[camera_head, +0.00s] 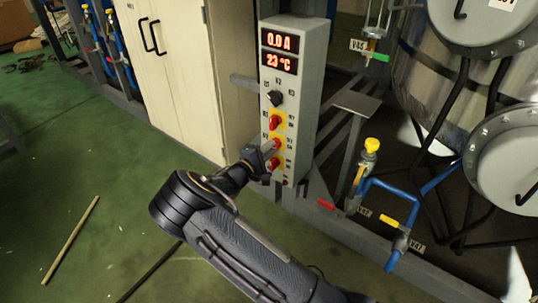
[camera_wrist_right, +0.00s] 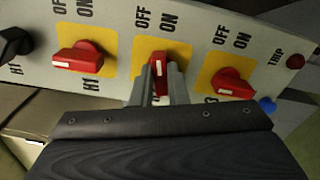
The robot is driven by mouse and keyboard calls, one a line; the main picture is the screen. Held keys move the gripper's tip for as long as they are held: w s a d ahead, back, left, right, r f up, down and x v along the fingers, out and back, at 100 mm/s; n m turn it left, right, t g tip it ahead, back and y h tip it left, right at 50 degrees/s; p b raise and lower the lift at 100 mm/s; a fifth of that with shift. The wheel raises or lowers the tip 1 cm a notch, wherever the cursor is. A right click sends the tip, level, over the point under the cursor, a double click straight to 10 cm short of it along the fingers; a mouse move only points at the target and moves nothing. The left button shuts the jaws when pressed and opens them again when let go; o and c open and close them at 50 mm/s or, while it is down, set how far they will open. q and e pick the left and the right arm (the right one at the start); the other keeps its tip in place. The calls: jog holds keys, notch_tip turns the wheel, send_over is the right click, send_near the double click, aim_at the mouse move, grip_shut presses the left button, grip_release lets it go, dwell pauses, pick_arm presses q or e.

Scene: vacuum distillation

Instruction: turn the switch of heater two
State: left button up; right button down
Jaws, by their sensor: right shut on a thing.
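The grey control box (camera_head: 311,80) carries a column of switches on its front. The red heater two switch (camera_wrist_right: 157,74) sits on a yellow plate, between the red H1 switch (camera_wrist_right: 84,58) and another red switch (camera_wrist_right: 232,84). In the head view it shows in the middle of the red switches (camera_head: 276,143). My right gripper (camera_head: 268,147) is shut on the heater two switch, with a finger on each side (camera_wrist_right: 160,80). This switch's handle stands across the line of the other two red handles. Its label is hidden behind the fingers. My left gripper is not in view.
A black knob (camera_head: 276,98) sits above the red switches, and displays read 0.0 A (camera_head: 280,41) and 23 °C (camera_head: 279,62). A beige cabinet (camera_head: 180,75) stands left. Blue pipes (camera_head: 388,185) and a steel vessel (camera_head: 440,75) stand right. A stick (camera_head: 70,240) lies on the floor.

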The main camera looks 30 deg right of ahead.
jog(key=shift+f+m+b, duration=0.15)
jog(key=shift+m+b, duration=1.2)
jog(key=shift+m, duration=0.35)
jog(key=c, duration=1.4)
grip_release()
jog(key=shift+c, duration=0.2)
jog(key=p+v, duration=0.2)
jog(key=v, duration=0.5)
jog(key=shift+s+a, duration=0.2)
jog(key=shift+a, duration=0.15)
